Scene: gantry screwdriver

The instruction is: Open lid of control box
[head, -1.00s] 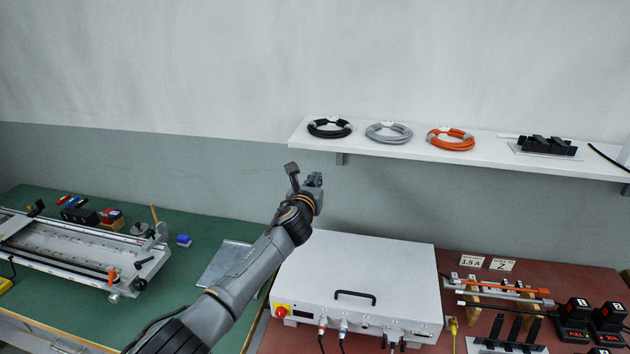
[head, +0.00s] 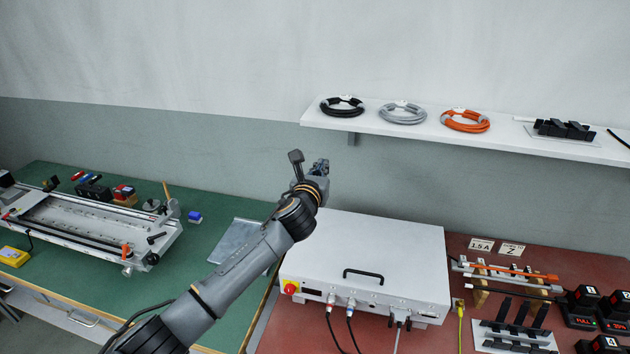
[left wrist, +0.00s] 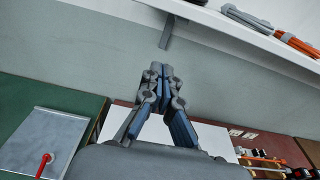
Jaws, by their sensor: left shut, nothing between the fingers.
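The control box (head: 400,255) is a white case on the red-brown bench, with its lid shut. A black handle (head: 363,275) is on the front part of the lid. A red knob (head: 290,287) and plugged cables are on its front face. My left gripper (head: 319,166) is above and behind the box's back left corner, apart from it. In the left wrist view its fingers (left wrist: 158,72) are together and empty, and part of the white lid (left wrist: 205,138) shows beyond them. My right gripper is not in view.
A white shelf (head: 400,137) with cable coils hangs on the wall behind the box. A metal plate (head: 232,243) lies on the green bench left of the box. Battery chargers (head: 578,310) and racks stand at the right.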

